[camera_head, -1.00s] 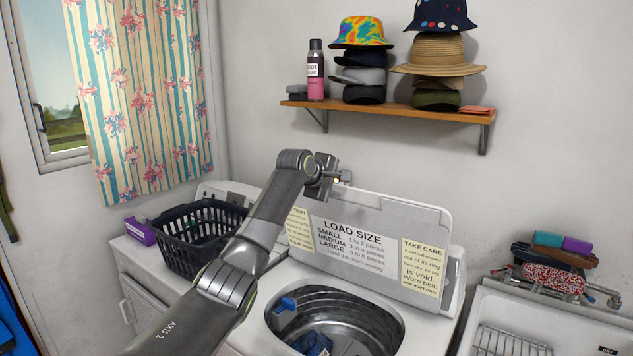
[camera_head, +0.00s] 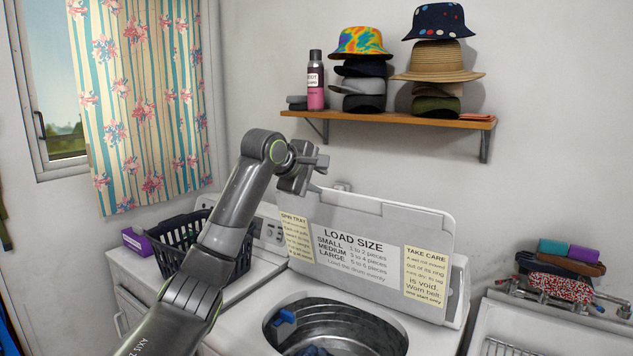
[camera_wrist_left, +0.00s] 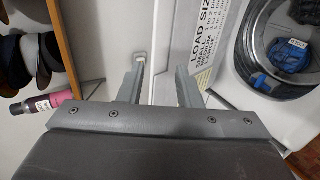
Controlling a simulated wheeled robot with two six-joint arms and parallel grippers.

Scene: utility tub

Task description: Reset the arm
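My left arm (camera_head: 236,205) reaches up from the lower left in the head view. My right gripper is not in view.
The open washer (camera_head: 440,338) has blue items in its drum; its lid (camera_head: 375,208) stands up. A dark basket (camera_head: 243,266) is partly behind my arm. A shelf (camera_head: 390,117) holds hats and a pink-black can (camera_head: 315,82). A sink (camera_head: 560,315) is at right.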

